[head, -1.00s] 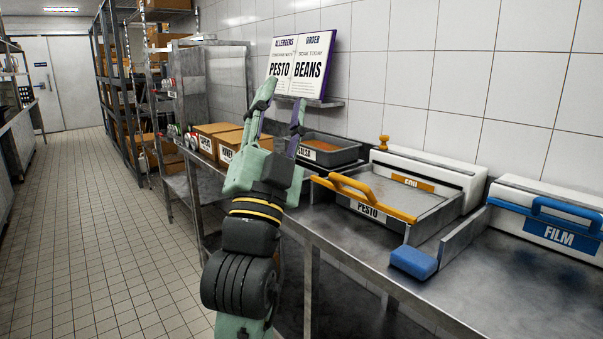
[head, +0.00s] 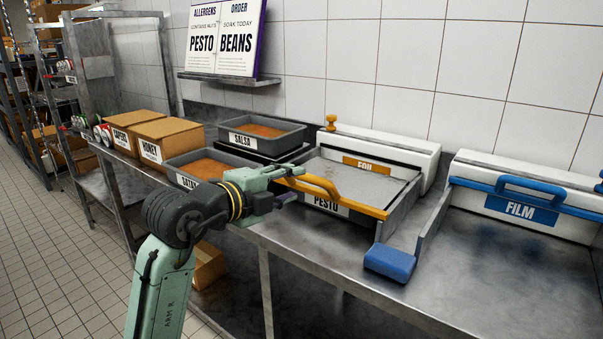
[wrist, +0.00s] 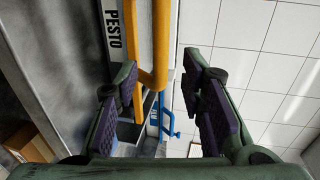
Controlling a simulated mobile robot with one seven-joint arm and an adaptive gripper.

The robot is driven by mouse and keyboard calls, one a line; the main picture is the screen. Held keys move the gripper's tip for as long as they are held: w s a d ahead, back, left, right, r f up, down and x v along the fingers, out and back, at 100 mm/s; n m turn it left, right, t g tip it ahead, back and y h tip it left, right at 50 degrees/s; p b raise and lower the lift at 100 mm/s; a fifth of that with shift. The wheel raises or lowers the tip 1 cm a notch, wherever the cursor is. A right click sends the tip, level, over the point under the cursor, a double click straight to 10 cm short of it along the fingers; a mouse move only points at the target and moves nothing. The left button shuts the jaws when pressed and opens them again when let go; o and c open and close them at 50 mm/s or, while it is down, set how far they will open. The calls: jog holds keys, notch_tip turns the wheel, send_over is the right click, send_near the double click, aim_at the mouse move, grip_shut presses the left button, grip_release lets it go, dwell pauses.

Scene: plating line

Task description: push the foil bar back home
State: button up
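The foil bar (head: 355,208) is a yellow-orange bar with a raised handle. It sits at the front edge of the foil station, over a tray labelled PESTO (head: 327,204) and away from the white foil dispenser (head: 395,153) at the back. My gripper (head: 294,186) is at the left end of the bar, pointing right along the counter. In the wrist view, my gripper (wrist: 165,105) has its two dark-padded fingers wide apart. The orange bar (wrist: 133,40) and its handle (wrist: 161,45) run ahead, nearer the left finger. I cannot tell whether they touch.
A blue film bar (head: 545,200) sits on the film dispenser at right. A blue block (head: 390,262) stands on the counter's front edge. Salsa (head: 262,135) and another sauce tray (head: 200,166) sit left and behind my gripper. Cardboard boxes (head: 167,138) stand farther left.

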aim_at(304, 179)
jog(key=p+x, duration=0.2)
jog(key=x, duration=0.5)
jog(key=shift+w, duration=0.15)
jog(key=shift+c, duration=0.3)
grip_shut()
dwell(0.4)
